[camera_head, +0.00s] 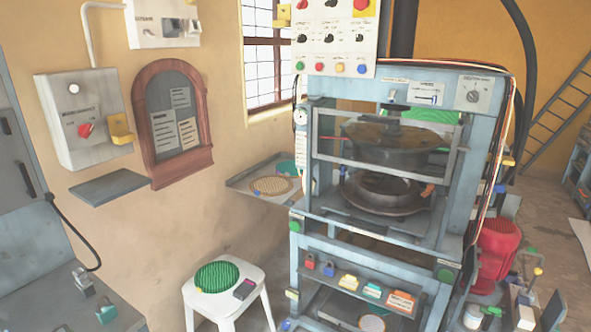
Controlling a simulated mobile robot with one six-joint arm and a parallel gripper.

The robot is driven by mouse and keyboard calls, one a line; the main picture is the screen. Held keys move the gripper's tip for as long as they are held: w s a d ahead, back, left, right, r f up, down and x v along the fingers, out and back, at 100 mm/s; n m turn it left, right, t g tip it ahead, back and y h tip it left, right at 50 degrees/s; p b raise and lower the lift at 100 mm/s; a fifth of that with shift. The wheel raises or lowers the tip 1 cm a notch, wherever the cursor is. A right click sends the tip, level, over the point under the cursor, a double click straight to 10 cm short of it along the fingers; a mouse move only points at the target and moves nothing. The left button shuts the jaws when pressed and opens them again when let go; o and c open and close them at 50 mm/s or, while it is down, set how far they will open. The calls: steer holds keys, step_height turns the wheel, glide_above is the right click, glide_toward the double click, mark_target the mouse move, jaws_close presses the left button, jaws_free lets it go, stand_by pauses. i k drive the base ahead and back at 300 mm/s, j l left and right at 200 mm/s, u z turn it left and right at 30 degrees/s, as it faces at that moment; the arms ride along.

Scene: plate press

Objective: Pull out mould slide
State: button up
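The press (302,190) is a blue-grey steel frame right of the middle. Inside it, a dark round upper mould (385,148) hangs above a dark ring-shaped lower mould (385,192). The lower mould rests on a flat grey plate (350,218), which looks like the mould slide and sits within the frame. A framed see-through guard (380,168) crosses the opening in front of the upper mould. A small orange part (428,190) shows at the right of the lower mould; I cannot tell what it is. My gripper is not in view.
A white stool (228,299) with a green round mat (216,276) stands left of the press. A side tray (237,184) juts from the press's left. A shelf with padlocks (355,283) is below the opening. A red motor (497,250) stands at right. Floor before the stool is out of view.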

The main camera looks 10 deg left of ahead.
mark_target(393, 202)
steer(key=i+j+z, duration=0.3)
steer(key=i, duration=0.15)
steer(key=i+j+z, duration=0.3)
steer(key=i+j, duration=0.05)
steer(key=i, duration=0.1)
